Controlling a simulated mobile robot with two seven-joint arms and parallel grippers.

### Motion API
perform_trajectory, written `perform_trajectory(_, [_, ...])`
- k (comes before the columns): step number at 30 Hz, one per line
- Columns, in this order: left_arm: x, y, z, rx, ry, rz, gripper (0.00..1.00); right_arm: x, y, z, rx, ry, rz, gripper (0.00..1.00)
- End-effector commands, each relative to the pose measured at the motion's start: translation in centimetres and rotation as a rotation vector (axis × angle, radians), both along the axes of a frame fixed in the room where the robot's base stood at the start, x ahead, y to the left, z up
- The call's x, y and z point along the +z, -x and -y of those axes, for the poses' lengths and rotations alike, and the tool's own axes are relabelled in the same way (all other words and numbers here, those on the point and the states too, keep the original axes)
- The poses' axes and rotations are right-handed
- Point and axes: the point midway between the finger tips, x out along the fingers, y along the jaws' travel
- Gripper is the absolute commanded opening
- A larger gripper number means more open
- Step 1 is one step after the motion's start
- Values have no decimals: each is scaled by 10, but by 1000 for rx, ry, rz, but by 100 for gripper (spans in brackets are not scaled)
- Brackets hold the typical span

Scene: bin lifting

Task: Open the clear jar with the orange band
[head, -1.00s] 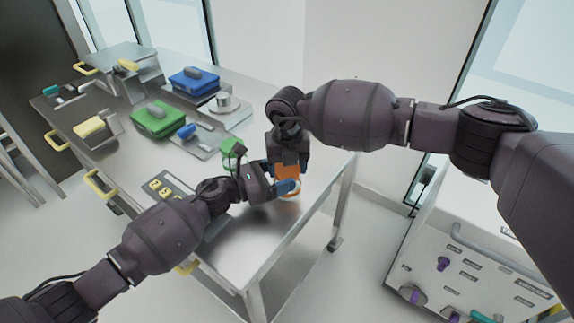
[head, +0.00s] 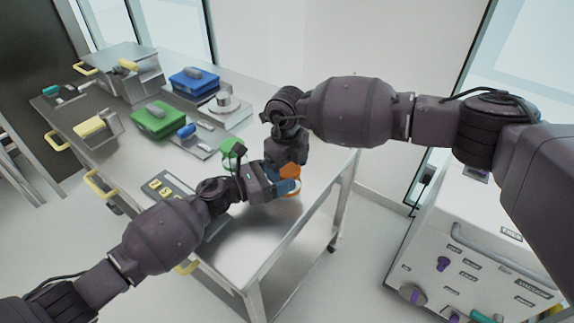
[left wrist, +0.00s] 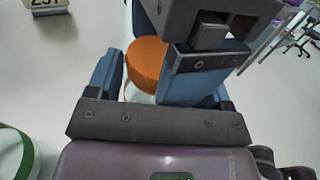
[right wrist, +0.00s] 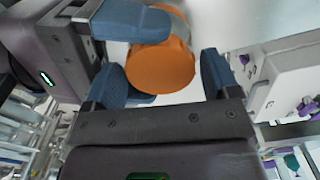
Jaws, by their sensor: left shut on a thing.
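The clear jar with the orange band (head: 292,193) stands near the front right edge of the steel table, mostly hidden by my grippers. Its orange lid (head: 290,171) shows above it, and also in the left wrist view (left wrist: 147,62) and right wrist view (right wrist: 160,70). My left gripper (head: 285,187) is shut on the jar's body from the side, below the lid. My right gripper (head: 288,160) is above, pointing down, with its blue fingers apart on either side of the lid. In the right wrist view a gap shows between the lid and the right-hand finger.
A green-topped jar (head: 230,148) stands just behind my left gripper. A green box (head: 154,118), a blue box (head: 194,82), a scale (head: 222,104) and a panel with yellow parts (head: 163,189) are on the table (head: 245,232). A white cabinet (head: 470,262) stands to the right.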

Motion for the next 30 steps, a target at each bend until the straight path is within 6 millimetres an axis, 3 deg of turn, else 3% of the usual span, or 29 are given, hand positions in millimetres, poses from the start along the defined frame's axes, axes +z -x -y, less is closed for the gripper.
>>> perform_trajectory(11, [0, -1, 0, 1, 0, 0, 8, 2, 1, 0, 1, 0, -1, 92])
perform_trajectory(23, [0, 0, 0, 0, 0, 0, 8, 42, 0, 0, -1, 0, 0, 92])
perform_trajectory(27, [0, 0, 0, 0, 0, 0, 8, 48, -1, 0, -4, -8, 1, 77])
perform_trajectory(30, [0, 0, 0, 0, 0, 0, 8, 58, -2, -3, -40, -25, 4, 77])
